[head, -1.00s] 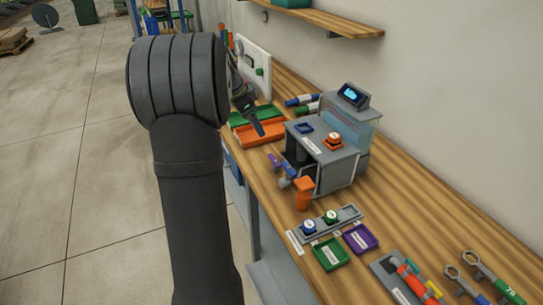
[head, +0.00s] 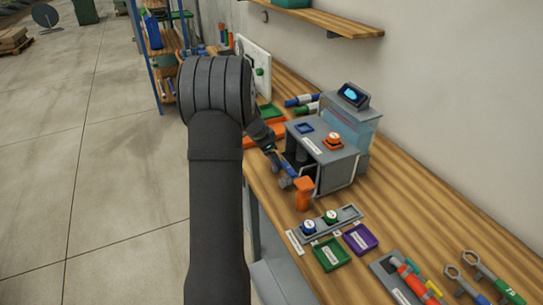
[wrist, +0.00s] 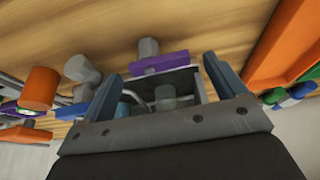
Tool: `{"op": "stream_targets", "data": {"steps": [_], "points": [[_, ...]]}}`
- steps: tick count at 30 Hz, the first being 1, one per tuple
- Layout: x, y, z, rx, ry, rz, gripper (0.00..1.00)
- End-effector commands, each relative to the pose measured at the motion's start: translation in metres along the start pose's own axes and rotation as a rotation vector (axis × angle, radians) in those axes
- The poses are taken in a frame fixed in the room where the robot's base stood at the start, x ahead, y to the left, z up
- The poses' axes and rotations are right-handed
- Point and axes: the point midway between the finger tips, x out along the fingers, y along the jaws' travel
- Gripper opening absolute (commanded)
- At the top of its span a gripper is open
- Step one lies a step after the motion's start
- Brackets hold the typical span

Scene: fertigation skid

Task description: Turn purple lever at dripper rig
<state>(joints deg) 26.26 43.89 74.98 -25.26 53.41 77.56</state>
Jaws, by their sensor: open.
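The purple lever (wrist: 160,62) is a short bar beside a grey knob, on the rig at the upper middle of the wrist view. My gripper (wrist: 162,70) is open, with one blue-grey finger on either side of the lever and a gap at each end. I cannot tell whether the fingers are level with it in depth. In the head view my gripper (head: 274,151) is at the left front of the grey dripper rig (head: 343,168). I cannot make out the purple lever clearly there.
An orange cylinder (wrist: 38,88) stands left of the fingers in the wrist view. Orange and green trays (head: 267,113) lie behind my gripper on the wooden bench (head: 420,215). A green tray (head: 331,254) and a purple tray (head: 360,239) lie nearer the front.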

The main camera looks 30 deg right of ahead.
Motion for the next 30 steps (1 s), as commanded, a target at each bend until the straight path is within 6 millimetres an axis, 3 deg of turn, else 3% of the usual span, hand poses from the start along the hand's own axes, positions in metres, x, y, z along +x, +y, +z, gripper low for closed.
{"op": "stream_targets", "data": {"steps": [11, 18, 19, 30], "points": [[0.0074, 0.0001, -0.0002, 0.0, 0.0, 0.0, 0.89], [0.0072, 0.0001, -0.0002, 0.0, 0.0, 0.0, 0.46], [0.0071, 0.0001, -0.0002, 0.0, 0.0, 0.0, 0.44], [0.0062, 0.0031, 0.0015, -0.173, -0.002, -0.072, 0.45]]}}
